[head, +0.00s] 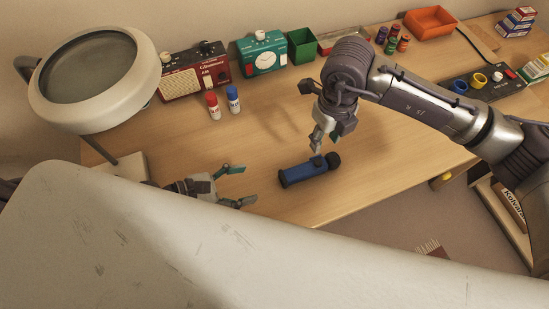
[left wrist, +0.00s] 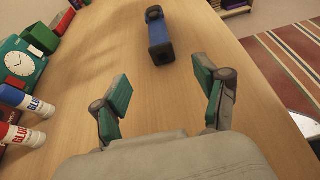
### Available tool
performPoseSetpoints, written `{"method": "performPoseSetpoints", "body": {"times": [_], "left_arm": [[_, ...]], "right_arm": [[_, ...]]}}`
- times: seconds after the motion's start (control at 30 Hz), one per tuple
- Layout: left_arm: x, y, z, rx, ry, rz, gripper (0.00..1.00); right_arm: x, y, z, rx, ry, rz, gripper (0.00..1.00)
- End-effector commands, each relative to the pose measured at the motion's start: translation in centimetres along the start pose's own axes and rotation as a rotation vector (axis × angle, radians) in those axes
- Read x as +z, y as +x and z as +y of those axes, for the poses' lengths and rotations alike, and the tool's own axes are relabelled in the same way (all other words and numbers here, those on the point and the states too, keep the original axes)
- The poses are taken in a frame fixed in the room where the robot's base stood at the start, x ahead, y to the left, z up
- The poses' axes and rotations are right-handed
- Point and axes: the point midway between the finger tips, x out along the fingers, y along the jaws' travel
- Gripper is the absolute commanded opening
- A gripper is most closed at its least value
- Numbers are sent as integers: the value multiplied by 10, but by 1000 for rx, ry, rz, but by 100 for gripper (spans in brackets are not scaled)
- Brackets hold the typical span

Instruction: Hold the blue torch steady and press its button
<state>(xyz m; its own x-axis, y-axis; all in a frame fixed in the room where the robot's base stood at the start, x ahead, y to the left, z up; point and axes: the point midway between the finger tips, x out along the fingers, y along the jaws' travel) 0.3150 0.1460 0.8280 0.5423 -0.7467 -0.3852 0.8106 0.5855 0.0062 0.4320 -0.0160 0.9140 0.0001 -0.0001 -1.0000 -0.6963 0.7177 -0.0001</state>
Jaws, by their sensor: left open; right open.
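The blue torch (head: 305,173) lies on its side on the desk, its black head to the right, in the head view. In the left wrist view the torch (left wrist: 161,43) lies ahead, beyond the fingertips. My left gripper (head: 238,186) is open and empty to the left of the torch, apart from its tail end. Its two green-padded fingers (left wrist: 163,92) are spread in the left wrist view. My right gripper (head: 317,142) is over the torch near its head end, pointing down. I cannot tell whether its tip touches the torch. The button is hard to make out.
A red glue stick (head: 213,106) and a blue one (head: 233,99) stand behind. A red radio (head: 195,74), a teal clock (head: 263,53) and a green bin (head: 301,44) line the back. A magnifier lamp (head: 95,77) stands left. Desk around the torch is clear.

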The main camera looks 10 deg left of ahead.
Motion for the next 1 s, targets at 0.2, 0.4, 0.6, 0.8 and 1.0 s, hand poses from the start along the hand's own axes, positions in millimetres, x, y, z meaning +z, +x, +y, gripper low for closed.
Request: {"method": "performPoseSetpoints", "body": {"times": [0.2,0.4,0.6,0.8,1.0], "left_arm": [[1,28,-2,2,-13,-7,73],[0,54,-2,4,-16,-5,73],[2,95,0,2,-10,-7,73],[1,123,0,2,-8,-5,73],[1,134,-1,0,-7,-3,73]], "right_arm": [[0,0,0,0,0,0,42],[0,0,0,0,0,0,42],[0,0,0,0,0,0,42],[0,0,0,0,0,0,42],[0,0,0,0,0,0,42]]}}
